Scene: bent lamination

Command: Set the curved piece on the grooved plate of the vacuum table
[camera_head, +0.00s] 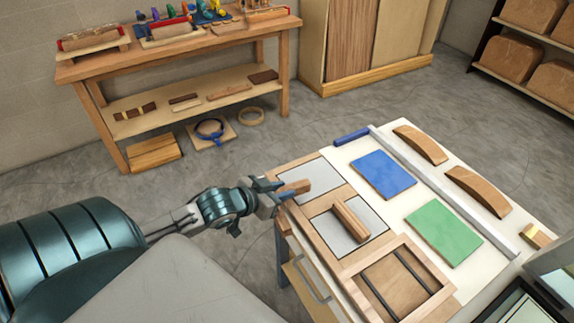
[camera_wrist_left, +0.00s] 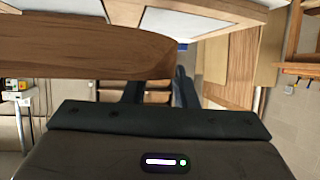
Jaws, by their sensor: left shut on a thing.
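My left gripper (camera_head: 279,190) is shut on a curved wooden piece (camera_head: 297,187) at the table's left corner, over or beside a pale grey panel (camera_head: 315,176). In the left wrist view the held piece (camera_wrist_left: 80,48) is a long brown wooden body with a rounded end, reaching left from the dark fingers (camera_wrist_left: 155,92). Whether it touches the table is unclear. A second pale grey panel (camera_head: 376,218) has a wooden block (camera_head: 350,221) on it. I cannot make out grooves on either panel. My right gripper is not in view.
A wooden frame (camera_head: 437,256) with dark bars is at the table's front. A blue sheet (camera_head: 383,174), a green sheet (camera_head: 443,232), a pale rail (camera_head: 440,185) and two curved wooden pieces (camera_head: 420,144) (camera_head: 478,190) lie farther right. A workbench (camera_head: 180,58) stands behind.

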